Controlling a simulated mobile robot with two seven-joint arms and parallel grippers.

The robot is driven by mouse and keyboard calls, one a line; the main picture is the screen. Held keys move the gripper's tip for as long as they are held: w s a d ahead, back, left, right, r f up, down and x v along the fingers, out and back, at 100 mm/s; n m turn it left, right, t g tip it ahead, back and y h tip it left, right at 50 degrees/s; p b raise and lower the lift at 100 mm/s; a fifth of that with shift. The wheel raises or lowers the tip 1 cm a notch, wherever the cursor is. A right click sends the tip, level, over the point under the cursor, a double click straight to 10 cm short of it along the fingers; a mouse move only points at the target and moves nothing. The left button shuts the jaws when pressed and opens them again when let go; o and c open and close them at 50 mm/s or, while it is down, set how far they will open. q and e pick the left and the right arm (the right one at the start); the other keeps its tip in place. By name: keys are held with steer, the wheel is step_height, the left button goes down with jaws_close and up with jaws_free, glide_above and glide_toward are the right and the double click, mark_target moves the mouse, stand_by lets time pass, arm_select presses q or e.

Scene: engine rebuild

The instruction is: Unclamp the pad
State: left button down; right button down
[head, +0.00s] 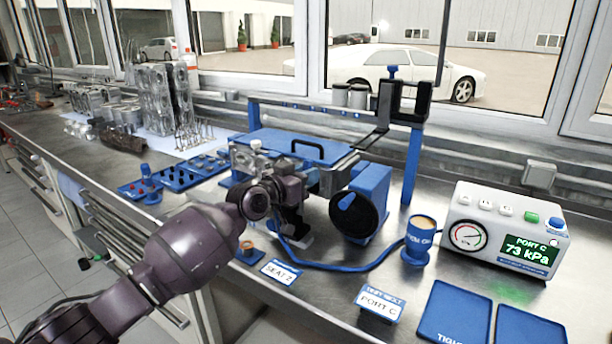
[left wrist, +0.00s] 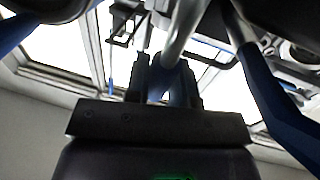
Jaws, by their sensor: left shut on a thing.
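My left gripper (head: 292,208) is at the front of the blue test fixture (head: 300,146), low beside a metal engine part (head: 245,160). In the left wrist view its two dark fingers (left wrist: 166,82) are shut on a grey-blue rod-like part (left wrist: 178,45). My wrist hides most of this part in the head view. A round black pad face (head: 357,217) on a blue block (head: 374,187) stands just right of the gripper. I cannot tell whether the held part joins that block. My right gripper is in neither view.
A blue frame post (head: 411,165) carries a black bracket (head: 404,98). A gauge box (head: 506,229) reads PORT C, 73 kPa. A blue cup (head: 419,240), a PORT C sign (head: 380,303) and a SEAT 2 sign (head: 281,272) stand in front. A blue hose crosses the bench.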

mark_target(299, 214)
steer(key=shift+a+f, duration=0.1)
